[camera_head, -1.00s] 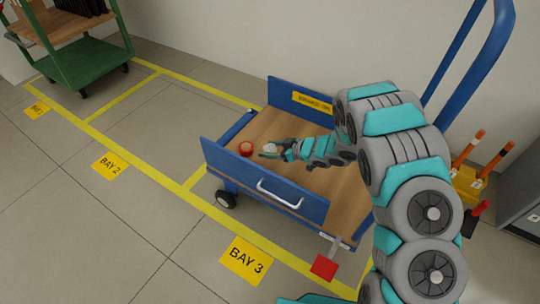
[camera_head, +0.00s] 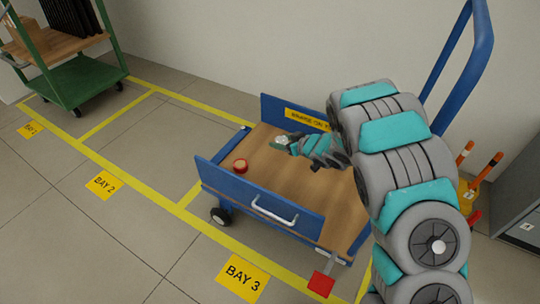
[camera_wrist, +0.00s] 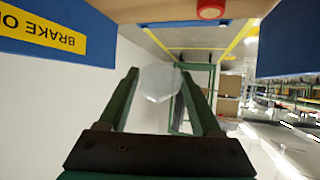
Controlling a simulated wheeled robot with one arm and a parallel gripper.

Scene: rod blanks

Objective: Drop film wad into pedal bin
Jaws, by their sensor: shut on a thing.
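My gripper (camera_head: 285,141) is over the wooden deck of the blue cart, towards its back panel. In the wrist view my gripper (camera_wrist: 160,85) is shut on a pale, translucent film wad (camera_wrist: 156,82), held between its two green fingers. The wad (camera_head: 280,140) shows as a small whitish lump at the fingertips in the head view. I cannot make out a pedal bin for certain; a grey box-like unit (camera_head: 518,200) stands at the right edge, partly cut off.
The blue cart (camera_head: 250,200) has raised side panels and a tall blue handle (camera_head: 483,40). A red tape roll (camera_head: 240,165) lies on its deck. Orange-topped posts (camera_head: 488,170) stand right of my arm. A green cart (camera_head: 85,85) is at back left. The floor at left is clear.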

